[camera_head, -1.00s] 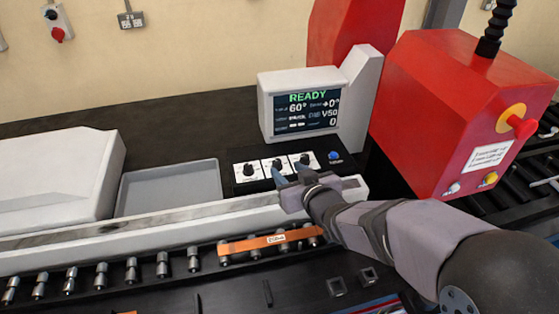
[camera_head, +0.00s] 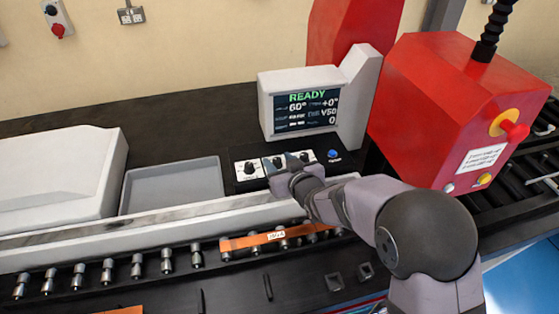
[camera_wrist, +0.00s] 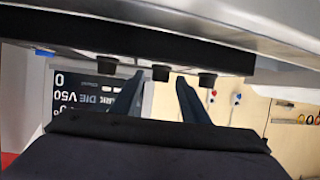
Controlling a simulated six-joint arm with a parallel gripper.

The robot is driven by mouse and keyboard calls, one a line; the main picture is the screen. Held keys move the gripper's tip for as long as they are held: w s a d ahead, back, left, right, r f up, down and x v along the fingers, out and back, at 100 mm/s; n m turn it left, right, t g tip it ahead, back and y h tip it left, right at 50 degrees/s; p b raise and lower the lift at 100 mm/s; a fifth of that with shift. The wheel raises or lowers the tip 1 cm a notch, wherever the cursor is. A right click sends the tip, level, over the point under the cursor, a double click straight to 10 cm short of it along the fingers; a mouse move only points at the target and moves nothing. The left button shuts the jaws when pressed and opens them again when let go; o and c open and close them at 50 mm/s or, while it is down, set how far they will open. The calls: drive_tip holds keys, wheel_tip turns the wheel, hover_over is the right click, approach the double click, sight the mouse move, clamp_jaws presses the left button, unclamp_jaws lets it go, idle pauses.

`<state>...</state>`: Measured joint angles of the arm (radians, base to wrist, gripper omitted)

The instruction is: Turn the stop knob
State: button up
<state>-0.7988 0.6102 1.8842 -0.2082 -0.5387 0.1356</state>
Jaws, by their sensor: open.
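Three black knobs on white plates sit in a row on the dark control panel: a left knob (camera_head: 250,168), a middle knob partly behind my fingers, and a right knob (camera_head: 305,157). The labels are too small to tell which is the stop knob. My gripper (camera_head: 280,161) is open at the middle knob. In the wrist view, which is upside down, the middle knob (camera_wrist: 160,73) shows between the spread fingertips of my gripper (camera_wrist: 160,79). I cannot tell whether the fingers touch it. The other two knobs lie outside the fingers.
A display (camera_head: 306,108) reading READY and 60° stands behind the knobs. A blue button (camera_head: 334,154) is right of them. A grey tray (camera_head: 172,187) lies left. A pale rail (camera_head: 150,228) and an orange bar (camera_head: 250,241) on rollers lie in front. A red machine housing (camera_head: 440,110) stands right.

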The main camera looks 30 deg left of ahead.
clamp_jaws()
drive_tip(key=c, duration=1)
unclamp_jaws()
